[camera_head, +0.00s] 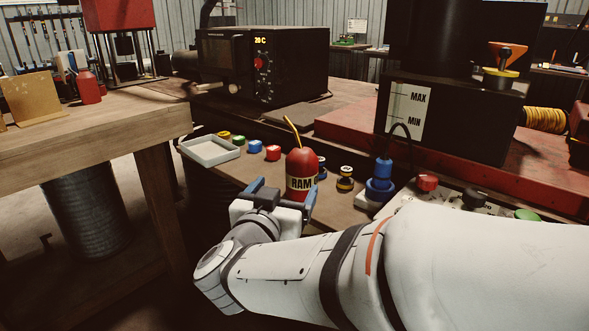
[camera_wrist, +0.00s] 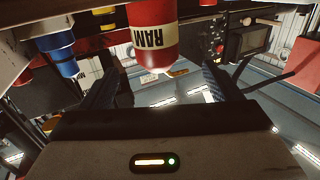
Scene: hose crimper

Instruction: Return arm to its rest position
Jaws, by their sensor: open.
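My arm reaches in from the right in the head view. My gripper (camera_head: 284,194) is open at the near edge of the workbench, with its fingers just in front of a red bottle (camera_head: 301,162). The bottle is labelled RAM, has a yellow spout and stands upright. In the wrist view, which looks upside down, the bottle (camera_wrist: 152,38) shows beyond and between the spread fingers of my gripper (camera_wrist: 165,85). I see nothing held. I cannot tell whether either finger touches the bottle.
A blue connector (camera_head: 380,178) and a red button (camera_head: 427,182) stand right of the bottle. Small coloured caps (camera_head: 272,152) and a white tray (camera_head: 210,150) lie left. A black crimper (camera_head: 440,120) with MAX/MIN marks stands behind. A wooden table (camera_head: 100,125) is at left.

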